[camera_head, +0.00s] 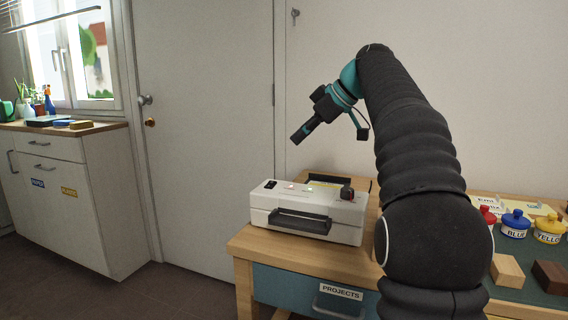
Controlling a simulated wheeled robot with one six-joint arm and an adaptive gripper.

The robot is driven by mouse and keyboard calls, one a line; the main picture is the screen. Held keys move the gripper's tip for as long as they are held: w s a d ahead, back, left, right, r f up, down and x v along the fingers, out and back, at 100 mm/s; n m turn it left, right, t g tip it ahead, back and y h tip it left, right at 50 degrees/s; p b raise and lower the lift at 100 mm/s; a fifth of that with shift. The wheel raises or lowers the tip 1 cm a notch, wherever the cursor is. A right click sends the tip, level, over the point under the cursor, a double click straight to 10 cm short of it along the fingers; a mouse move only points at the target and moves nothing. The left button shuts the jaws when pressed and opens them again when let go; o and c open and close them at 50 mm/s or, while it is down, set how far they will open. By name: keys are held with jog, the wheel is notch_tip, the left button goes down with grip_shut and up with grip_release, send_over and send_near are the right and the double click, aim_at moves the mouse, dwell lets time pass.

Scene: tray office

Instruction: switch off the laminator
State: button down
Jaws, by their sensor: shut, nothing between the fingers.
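The laminator (306,210) is a white and grey box on the left end of the wooden table, with a dark slot and tray at its front. On its top are a black rocker switch (271,185) at the left, a small lit green-white light near the middle, and a dark knob with red (347,192) at the right. My gripper (297,138) is shut and empty. It hangs in the air above the laminator, pointing down and left, apart from it. The position of the switch is too small to tell.
The wooden table (258,243) has a blue drawer labelled PROJECTS (341,291). At the right stand labelled pots, blue (515,224) and yellow (549,228), with wooden blocks (507,270) in front. A white cabinet (70,190) and a door stand at the left.

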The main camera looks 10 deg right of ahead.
jog(key=b, duration=0.2)
send_over(271, 182)
jog(key=s, duration=0.2)
jog(key=f, duration=0.7)
jog(key=shift+w+d, duration=0.25)
jog(key=shift+d, duration=0.15)
notch_tip(271, 182, down, 2)
jog(key=shift+w+d+f, duration=0.1)
jog(key=shift+d+f, duration=0.05)
jog(key=shift+f, duration=0.05)
jog(key=shift+w+f, duration=0.1)
jog(key=shift+f, duration=0.6)
jog(key=shift+d, duration=0.1)
jog(key=shift+w+d+f+g+p, duration=0.15)
jog(key=shift+g+p, duration=0.15)
jog(key=shift+p, duration=0.5)
jog(key=shift+f+b, duration=0.3)
jog(key=shift+b, duration=0.1)
